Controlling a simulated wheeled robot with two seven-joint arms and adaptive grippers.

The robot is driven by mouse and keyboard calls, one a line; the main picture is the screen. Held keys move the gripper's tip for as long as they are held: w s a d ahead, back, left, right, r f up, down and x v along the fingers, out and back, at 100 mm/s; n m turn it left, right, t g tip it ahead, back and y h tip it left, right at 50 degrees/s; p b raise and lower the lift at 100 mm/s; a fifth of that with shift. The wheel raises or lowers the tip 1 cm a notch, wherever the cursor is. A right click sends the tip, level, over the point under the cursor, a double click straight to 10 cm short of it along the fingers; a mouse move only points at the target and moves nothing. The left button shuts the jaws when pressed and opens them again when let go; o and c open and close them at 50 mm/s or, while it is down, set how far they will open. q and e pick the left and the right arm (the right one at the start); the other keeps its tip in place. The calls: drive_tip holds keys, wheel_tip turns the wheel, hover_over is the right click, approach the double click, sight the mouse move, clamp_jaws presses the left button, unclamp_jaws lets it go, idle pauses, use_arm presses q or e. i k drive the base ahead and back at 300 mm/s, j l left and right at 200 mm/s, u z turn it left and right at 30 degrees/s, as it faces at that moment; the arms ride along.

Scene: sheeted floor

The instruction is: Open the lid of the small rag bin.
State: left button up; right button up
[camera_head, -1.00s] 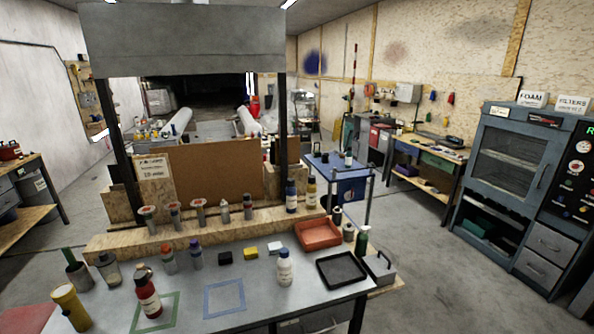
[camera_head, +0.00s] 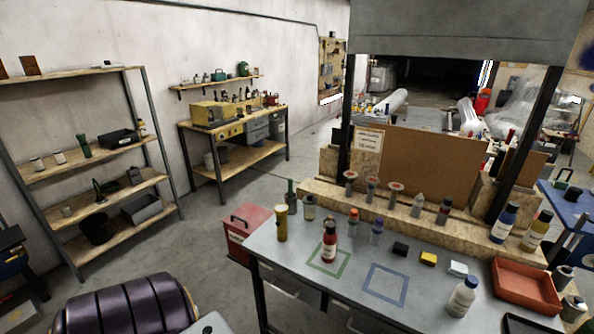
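A red box-like bin (camera_head: 247,226) stands beside the left end of the grey worktable (camera_head: 352,272). It looks like the small rag bin, but its label is too small to read. Its top appears closed, with a dark handle-like part on it. The table's edge and leg hide part of its right side. Neither of my grippers shows in the head view.
A dark, glossy ribbed shape (camera_head: 128,305) fills the bottom left; I cannot tell what it is. A shelf rack (camera_head: 100,178) and a wooden workbench (camera_head: 232,168) stand along the left wall. Bare floor (camera_head: 210,235) lies between them and the bin.

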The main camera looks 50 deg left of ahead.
sight(248, 218)
drive_tip(key=u, duration=2)
